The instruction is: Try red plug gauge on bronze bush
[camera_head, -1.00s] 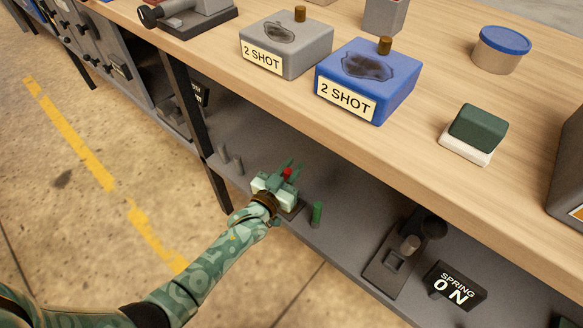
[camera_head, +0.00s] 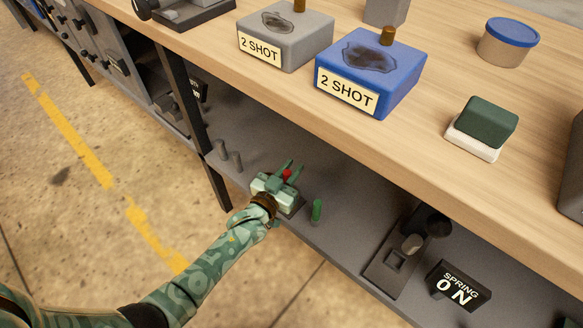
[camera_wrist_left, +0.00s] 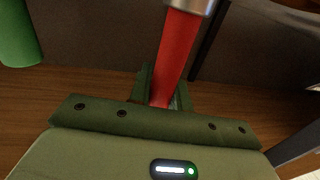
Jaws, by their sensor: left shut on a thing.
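The red plug gauge (camera_head: 287,174) shows as a small red tip between the fingers of my left gripper (camera_head: 286,171), over the lower shelf under the bench. In the left wrist view the red handle (camera_wrist_left: 175,55) rises from between the fingers, with a silvery metal end (camera_wrist_left: 190,5) at the top edge. My left gripper (camera_wrist_left: 162,92) is shut on it. I cannot surely pick out the bronze bush. My right gripper is not in view.
A green plug gauge (camera_head: 316,210) stands right of my left gripper; it shows in the wrist view (camera_wrist_left: 15,35). Grey pegs (camera_head: 229,158) stand to the left. A dark fixture (camera_head: 400,255) and a "SPRING 0 N" sign (camera_head: 459,285) lie right. The bench top (camera_head: 420,150) overhangs the shelf.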

